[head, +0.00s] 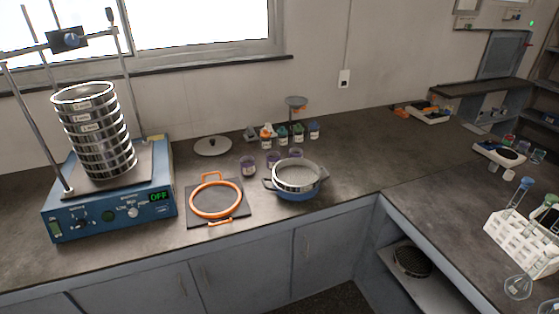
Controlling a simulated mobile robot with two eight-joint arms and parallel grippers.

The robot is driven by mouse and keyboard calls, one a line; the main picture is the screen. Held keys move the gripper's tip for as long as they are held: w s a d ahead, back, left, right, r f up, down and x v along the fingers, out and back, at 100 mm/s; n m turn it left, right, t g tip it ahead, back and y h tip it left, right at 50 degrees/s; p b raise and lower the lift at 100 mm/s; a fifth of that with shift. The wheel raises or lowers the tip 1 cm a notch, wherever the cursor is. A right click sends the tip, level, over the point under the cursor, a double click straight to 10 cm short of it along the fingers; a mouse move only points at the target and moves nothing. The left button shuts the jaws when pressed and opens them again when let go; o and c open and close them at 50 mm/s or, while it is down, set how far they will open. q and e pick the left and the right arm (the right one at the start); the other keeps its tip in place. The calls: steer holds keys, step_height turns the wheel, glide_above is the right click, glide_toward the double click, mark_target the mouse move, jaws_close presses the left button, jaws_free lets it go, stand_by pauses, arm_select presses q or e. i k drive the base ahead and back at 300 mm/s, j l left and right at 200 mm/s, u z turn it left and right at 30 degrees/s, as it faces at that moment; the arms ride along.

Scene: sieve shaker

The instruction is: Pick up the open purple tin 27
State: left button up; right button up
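Three small purple tins stand on the dark counter left of and behind the sieve pan: one at the left (248,168), one in the middle (273,160), and one at the right (296,153). The right and middle ones are partly hidden behind the pan. Their numbers are too small to read, so I cannot tell which is tin 27. The left tin seems open at the top. Neither of my grippers is in view.
A blue sieve shaker (112,210) with a tall sieve stack (97,135) stands at left. An orange ring (238,190) lies on a dark mat (200,219). A handled sieve pan (298,178) stands in front of the tins. Several coloured-lid jars (283,134) stand behind. The counter right of the pan is clear.

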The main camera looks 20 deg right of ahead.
mark_target(295, 152)
steer(key=i+l, duration=0.3)
steer(key=l, duration=0.15)
steer(key=i+l, duration=0.35)
steer(key=l, duration=0.15)
steer(key=i+l, duration=0.3)
steer(key=l, duration=0.15)
steer(key=i+l, duration=0.3)
steer(key=l, duration=0.2)
